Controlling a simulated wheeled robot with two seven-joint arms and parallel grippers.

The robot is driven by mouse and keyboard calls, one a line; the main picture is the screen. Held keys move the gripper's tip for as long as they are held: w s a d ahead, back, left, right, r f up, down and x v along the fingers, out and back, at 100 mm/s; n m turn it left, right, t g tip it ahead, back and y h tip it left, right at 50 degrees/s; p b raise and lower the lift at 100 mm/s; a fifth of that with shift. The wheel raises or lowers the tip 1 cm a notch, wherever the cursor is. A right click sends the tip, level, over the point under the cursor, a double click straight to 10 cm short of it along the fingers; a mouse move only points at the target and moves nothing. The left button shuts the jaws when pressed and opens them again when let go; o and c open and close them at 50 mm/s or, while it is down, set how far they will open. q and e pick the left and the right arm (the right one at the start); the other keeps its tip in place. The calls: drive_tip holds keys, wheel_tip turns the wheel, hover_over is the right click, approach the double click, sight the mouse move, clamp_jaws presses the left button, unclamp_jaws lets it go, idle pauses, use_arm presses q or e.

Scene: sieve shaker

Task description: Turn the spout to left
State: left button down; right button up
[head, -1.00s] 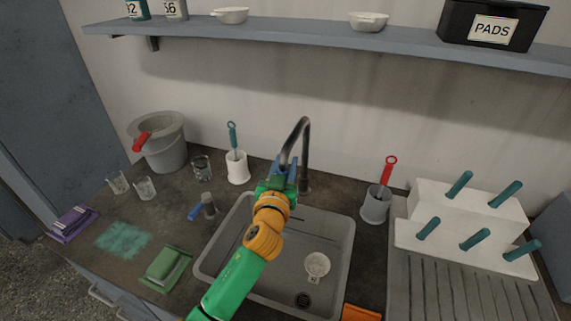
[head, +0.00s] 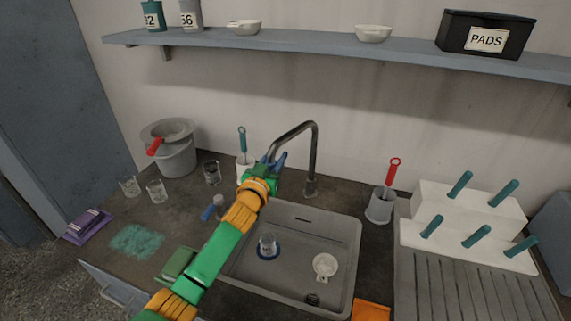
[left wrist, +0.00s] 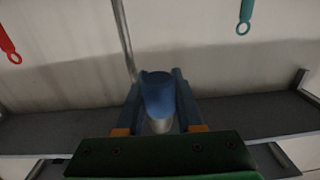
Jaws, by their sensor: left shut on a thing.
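The grey gooseneck spout (head: 314,150) rises from the counter behind the sink, and its upper arm slants left and toward me. Its pipe also shows in the left wrist view (left wrist: 123,40). My left gripper (head: 275,163) is at the spout's free end, over the sink's back left corner. In the left wrist view, the fingers (left wrist: 158,90) are shut on a blue cylindrical piece, which appears to be the spout's end. The fingers partly hide that end in the head view. My right gripper is not in view.
The sink (head: 340,235) holds a clear glass on a blue ring (head: 268,246) and a white strainer (head: 325,265). A brush holder (head: 245,170) stands close behind the gripper. A grey cup with a red brush (head: 381,206) stands right of the spout. A shelf (head: 300,50) runs above.

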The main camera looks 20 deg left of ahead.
use_arm(q)
drive_tip(key=shift+w+a, duration=0.3)
drive_tip(key=shift+a, duration=0.3)
drive_tip(key=shift+w+a, duration=0.3)
drive_tip(key=shift+a, duration=0.3)
drive_tip(key=c, duration=0.8)
unclamp_jaws()
drive_tip(key=shift+o, duration=1.3)
drive_tip(key=shift+w+d+f, duration=0.1)
drive_tip(key=shift+w, duration=0.15)
drive_tip(key=s, duration=0.7)
drive_tip(key=shift+d, duration=0.2)
drive_tip(key=shift+s, duration=0.1)
